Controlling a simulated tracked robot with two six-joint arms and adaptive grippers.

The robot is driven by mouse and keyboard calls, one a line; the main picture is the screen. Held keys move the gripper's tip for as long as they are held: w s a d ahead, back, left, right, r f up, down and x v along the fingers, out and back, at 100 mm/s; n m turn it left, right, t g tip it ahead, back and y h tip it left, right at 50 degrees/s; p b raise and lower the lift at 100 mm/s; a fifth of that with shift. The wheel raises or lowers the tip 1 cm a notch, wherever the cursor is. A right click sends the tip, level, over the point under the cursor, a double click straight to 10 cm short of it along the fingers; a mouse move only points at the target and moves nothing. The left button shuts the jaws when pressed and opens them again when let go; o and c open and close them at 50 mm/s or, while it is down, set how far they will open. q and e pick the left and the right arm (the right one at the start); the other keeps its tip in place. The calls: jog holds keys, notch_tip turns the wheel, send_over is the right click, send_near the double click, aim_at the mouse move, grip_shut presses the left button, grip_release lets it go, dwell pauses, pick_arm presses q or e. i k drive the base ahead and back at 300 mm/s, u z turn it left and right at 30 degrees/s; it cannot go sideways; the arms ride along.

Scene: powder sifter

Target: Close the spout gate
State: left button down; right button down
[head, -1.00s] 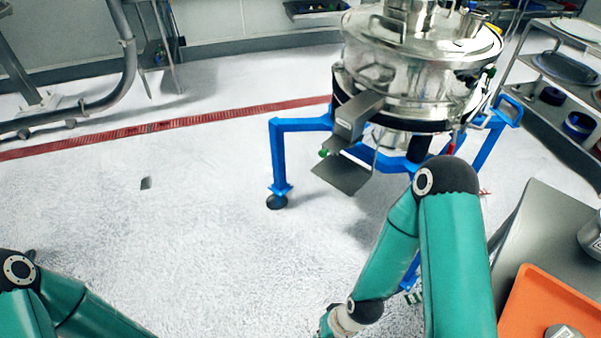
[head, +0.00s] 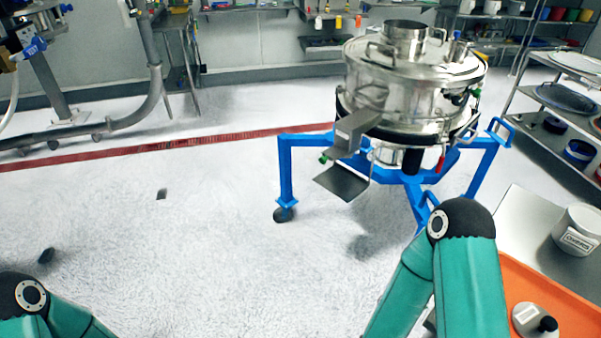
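The powder sifter (head: 415,85) is a round steel machine on a blue wheeled frame (head: 286,170), right of centre in the head view. Its boxy grey spout (head: 358,130) sticks out at the front left. A flat dark grey plate (head: 342,182) sits below the spout mouth, apart from it, and looks like the spout gate. A small green knob (head: 323,159) shows at the spout's left side. My two teal arms show at the bottom, in front of the sifter. Both grippers are below the picture.
An orange tray (head: 560,300) and a white labelled tub (head: 578,230) are at the lower right. A shelf rack (head: 560,100) stands at the right. A grey pipe frame (head: 150,70) stands at the left. The floor left of the sifter is mostly clear.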

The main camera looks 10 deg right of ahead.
aim_at(334, 153)
jog(key=z, duration=0.15)
jog(key=i, duration=0.9)
jog(key=u, duration=0.05)
